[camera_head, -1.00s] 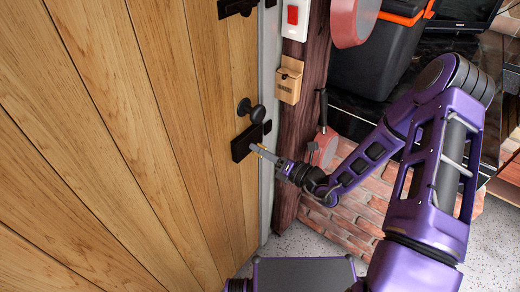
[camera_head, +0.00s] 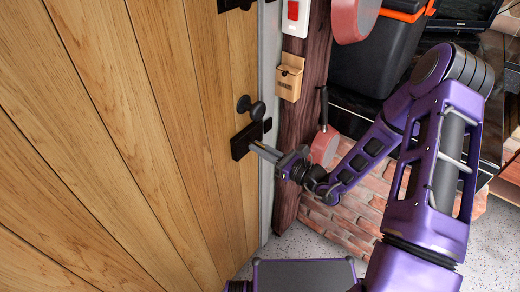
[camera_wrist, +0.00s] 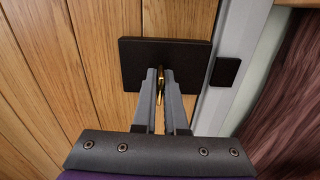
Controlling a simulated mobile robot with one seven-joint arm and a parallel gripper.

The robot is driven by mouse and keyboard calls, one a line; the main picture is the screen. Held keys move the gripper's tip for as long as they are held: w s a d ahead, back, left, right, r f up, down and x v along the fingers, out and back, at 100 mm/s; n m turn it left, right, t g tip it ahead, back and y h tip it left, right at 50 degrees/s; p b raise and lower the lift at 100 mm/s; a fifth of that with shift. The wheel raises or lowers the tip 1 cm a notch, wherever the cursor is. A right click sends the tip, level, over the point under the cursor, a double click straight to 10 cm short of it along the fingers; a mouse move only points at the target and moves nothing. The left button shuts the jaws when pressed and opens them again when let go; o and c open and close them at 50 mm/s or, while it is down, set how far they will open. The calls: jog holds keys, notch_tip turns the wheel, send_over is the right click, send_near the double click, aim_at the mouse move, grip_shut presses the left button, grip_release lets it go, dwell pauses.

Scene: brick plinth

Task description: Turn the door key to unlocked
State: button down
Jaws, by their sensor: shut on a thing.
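The wooden door (camera_head: 150,130) fills the left of the head view. A black lock plate (camera_head: 240,142) sits on it near its right edge, below a round black knob (camera_head: 250,108). In the wrist view the dark lock plate (camera_wrist: 190,55) is straight ahead. A thin brass-coloured key (camera_wrist: 160,84) shows edge-on between my two fingertips. My gripper (camera_head: 257,148) is at the plate, shut on the key; it also shows in the wrist view (camera_wrist: 161,80). Most of the key is hidden by the fingers, and the head view does not show it.
A small black strike plate (camera_wrist: 226,71) is on the grey frame beside the door. A brick plinth (camera_head: 355,205) stands below my arm.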

jog(key=shift+n, duration=0.4)
jog(key=c, duration=1)
grip_release()
jog(key=shift+d, duration=0.1)
jog(key=v, duration=1.7)
jog(key=shift+s, duration=0.2)
